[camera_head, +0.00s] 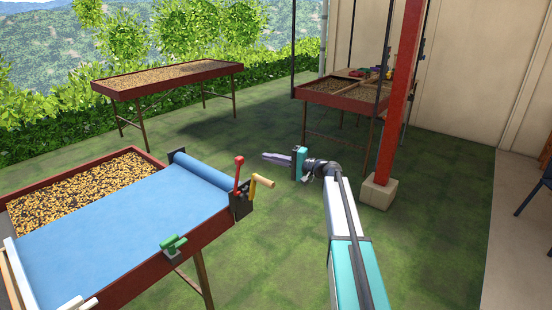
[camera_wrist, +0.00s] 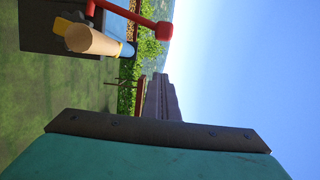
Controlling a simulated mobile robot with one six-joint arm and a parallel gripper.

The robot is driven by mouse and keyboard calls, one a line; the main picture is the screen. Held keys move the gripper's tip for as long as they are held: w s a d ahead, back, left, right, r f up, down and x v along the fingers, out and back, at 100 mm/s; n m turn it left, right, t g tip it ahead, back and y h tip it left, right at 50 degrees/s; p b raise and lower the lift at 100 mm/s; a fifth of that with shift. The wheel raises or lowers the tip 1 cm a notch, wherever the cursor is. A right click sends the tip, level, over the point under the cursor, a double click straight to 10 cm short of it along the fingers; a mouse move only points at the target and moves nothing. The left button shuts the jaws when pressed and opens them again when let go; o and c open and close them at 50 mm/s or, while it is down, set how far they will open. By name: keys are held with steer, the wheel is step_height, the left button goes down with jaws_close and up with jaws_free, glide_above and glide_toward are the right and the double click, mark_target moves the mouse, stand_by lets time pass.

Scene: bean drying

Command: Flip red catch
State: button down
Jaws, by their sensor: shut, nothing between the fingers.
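The red catch (camera_head: 238,173) is a red lever with a round knob on a dark bracket at the near table's right corner. It stands roughly upright in the head view. In the wrist view its red arm and knob (camera_wrist: 163,30) show at the top, in a sideways picture. My gripper (camera_head: 266,156) is shut and empty, pointing left. In the head view its tip appears just right of and slightly above the knob. In the wrist view the shut fingers (camera_wrist: 163,98) appear apart from the knob. Depth between them is hard to tell.
A wooden crank handle (camera_head: 262,181) sits right beside the catch. A blue cover (camera_head: 120,215) with a rolled end lies over the near bean table. A green catch (camera_head: 173,243) is on its front edge. A red post (camera_head: 397,90) stands right of my gripper. Grass behind is open.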

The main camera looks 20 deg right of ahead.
steer(key=shift+w+a+r+p, duration=0.1)
steer(key=shift+w+a+p, duration=0.3)
steer(key=shift+a, duration=0.6)
steer(key=shift+w+a+f+p, duration=0.1)
steer(key=shift+w+a+p, duration=0.1)
steer(key=shift+a+p, duration=0.6)
steer(key=shift+w+a+r+p, duration=0.1)
steer(key=shift+w+a+p, duration=0.15)
steer(key=shift+a, duration=1)
steer(key=shift+s+a, duration=0.35)
steer(key=shift+a, duration=0.25)
steer(key=shift+s+a, duration=0.15)
